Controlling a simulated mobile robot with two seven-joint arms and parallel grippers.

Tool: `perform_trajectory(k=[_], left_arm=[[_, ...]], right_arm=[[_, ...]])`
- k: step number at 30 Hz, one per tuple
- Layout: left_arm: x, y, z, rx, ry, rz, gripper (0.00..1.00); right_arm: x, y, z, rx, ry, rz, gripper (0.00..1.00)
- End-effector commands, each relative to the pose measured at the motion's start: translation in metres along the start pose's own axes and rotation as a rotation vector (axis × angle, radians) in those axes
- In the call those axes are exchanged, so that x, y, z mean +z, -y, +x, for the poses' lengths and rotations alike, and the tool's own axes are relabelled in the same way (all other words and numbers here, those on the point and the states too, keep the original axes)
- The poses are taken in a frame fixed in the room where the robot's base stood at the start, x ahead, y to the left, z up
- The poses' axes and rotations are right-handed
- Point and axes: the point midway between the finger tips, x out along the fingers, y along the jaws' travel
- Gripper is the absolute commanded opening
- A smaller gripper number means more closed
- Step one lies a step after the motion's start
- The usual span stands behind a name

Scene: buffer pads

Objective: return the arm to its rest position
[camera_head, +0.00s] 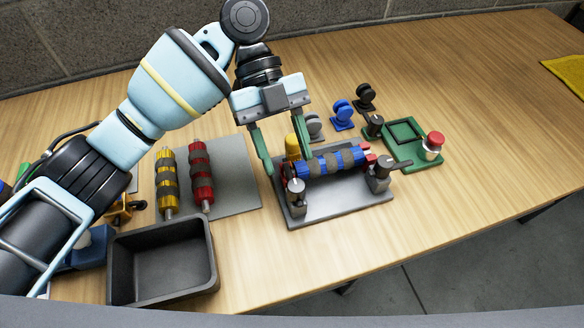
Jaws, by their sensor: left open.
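My left arm reaches in from the left of the head view. Its gripper (284,153) points down with its two green fingers apart. It is over the left part of a grey metal fixture (340,207). A blue roller with dark bands (330,161) lies across the fixture between its end posts. The fingers look near the roller's left end; I cannot tell whether they touch it. The right gripper does not show.
A yellow banded roller (167,183) and a red one (201,176) lie by a grey mat (236,183). A dark empty bin (162,263) stands in front. A green tray (404,131) with a red-topped button (433,143) and several small wheeled pieces (342,114) stand behind right.

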Motion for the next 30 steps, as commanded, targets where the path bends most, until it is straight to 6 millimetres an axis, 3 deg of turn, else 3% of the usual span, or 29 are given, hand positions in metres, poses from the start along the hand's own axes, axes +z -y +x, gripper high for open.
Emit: perform_trajectory(k=[6,23,26,30], left_arm=[[0.0,0.0,-0.016,-0.001,0.001,0.0,0.49],[-0.003,0.0,-0.019,-0.002,0.003,0.001,0.49],[-0.015,0.0,-0.032,-0.007,0.016,0.006,0.49],[-0.051,0.0,-0.069,-0.022,0.059,0.021,0.49]], right_arm=[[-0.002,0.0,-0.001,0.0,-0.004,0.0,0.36],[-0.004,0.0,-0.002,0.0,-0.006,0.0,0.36],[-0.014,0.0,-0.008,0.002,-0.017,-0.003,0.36],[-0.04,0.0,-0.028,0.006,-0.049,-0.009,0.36]])
